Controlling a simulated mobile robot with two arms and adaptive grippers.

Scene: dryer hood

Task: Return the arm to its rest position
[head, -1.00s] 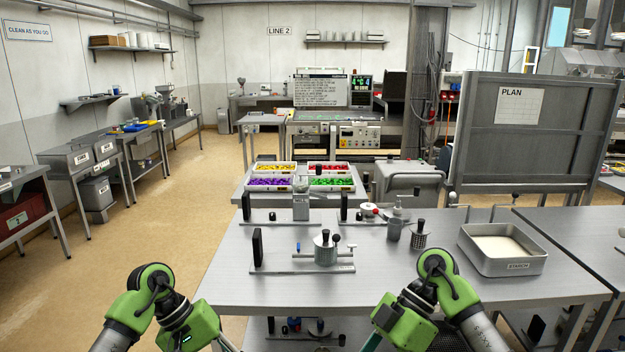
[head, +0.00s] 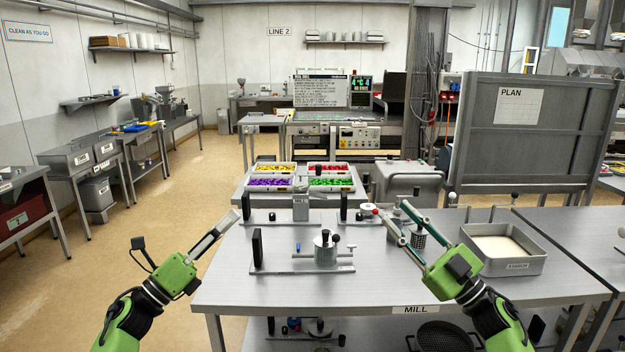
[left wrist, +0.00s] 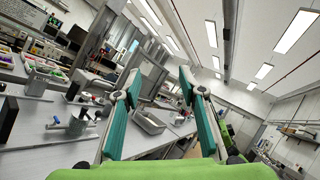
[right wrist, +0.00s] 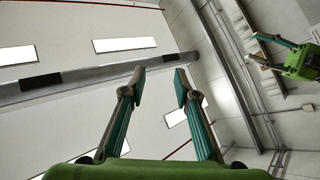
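My left gripper (head: 228,218) is raised at the left edge of the mill table (head: 240,285), its fingers pointing up and away. The left wrist view shows its two fingers (left wrist: 159,75) apart with nothing between them. My right gripper (head: 391,211) is raised above the right part of the table, its fingers spread and pointing up and left. In the right wrist view its fingers (right wrist: 159,76) are apart and empty, with ceiling and wall behind. From the head view, the right fingers partly cover a perforated cup (head: 419,239) and its neighbouring cup. I cannot tell their exact height.
A small pot on a stand (head: 325,250) with a black upright plate is on the table. A starch tray (head: 516,268) lies at the right. Behind are colored bins (head: 332,184) and a dark board (head: 520,130). The front of the table is clear.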

